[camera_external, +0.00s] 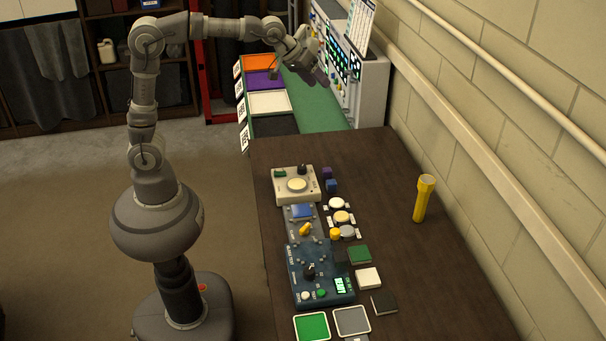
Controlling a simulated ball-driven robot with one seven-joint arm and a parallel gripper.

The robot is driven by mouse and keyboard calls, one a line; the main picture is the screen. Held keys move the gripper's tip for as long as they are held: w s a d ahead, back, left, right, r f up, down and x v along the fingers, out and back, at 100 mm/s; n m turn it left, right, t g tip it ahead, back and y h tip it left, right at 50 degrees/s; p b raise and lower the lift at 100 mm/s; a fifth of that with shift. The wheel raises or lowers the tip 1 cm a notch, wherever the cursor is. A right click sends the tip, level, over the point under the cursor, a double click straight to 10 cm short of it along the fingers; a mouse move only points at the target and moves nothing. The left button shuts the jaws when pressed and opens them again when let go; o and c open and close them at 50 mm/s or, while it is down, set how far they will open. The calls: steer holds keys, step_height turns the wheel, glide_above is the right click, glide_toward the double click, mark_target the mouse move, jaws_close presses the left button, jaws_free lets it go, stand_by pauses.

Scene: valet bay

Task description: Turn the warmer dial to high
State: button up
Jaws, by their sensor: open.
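A cream box (278,192) with a round pale plate stands at the far end of the dark table and looks like the warmer. A black dial (301,169) sits at its back right corner; its pointer setting is too small to read. A small green part (280,173) is at its back left corner. My gripper (321,78) is open, high above and beyond the box, over the green-topped bench. It is well apart from the dial and holds nothing that I can see.
A blue box (325,291) with another black knob and a grey panel (301,227) stand nearer. Coloured trays (268,103) and a white instrument panel (373,94) flank the green bench. The table's right side is mostly clear.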

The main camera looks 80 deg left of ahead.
step_height(320, 180, down, 11)
steer(key=a+n+g, duration=0.1)
steer(key=n+g, duration=0.2)
steer(key=n+g+p, duration=0.1)
steer(key=n+g, duration=0.3)
steer(key=g, duration=0.1)
glide_above(302, 166)
step_height(302, 166, down, 15)
steer(key=shift+d+r, duration=0.1)
steer(key=shift+r, duration=0.1)
step_height(302, 166, down, 6)
steer(key=shift+s+r+b, duration=0.1)
steer(key=shift+r+b, duration=0.05)
steer(key=shift+b, duration=0.7)
steer(key=shift+f, duration=0.65)
steer(key=c, duration=1)
steer(key=shift+c, duration=0.2)
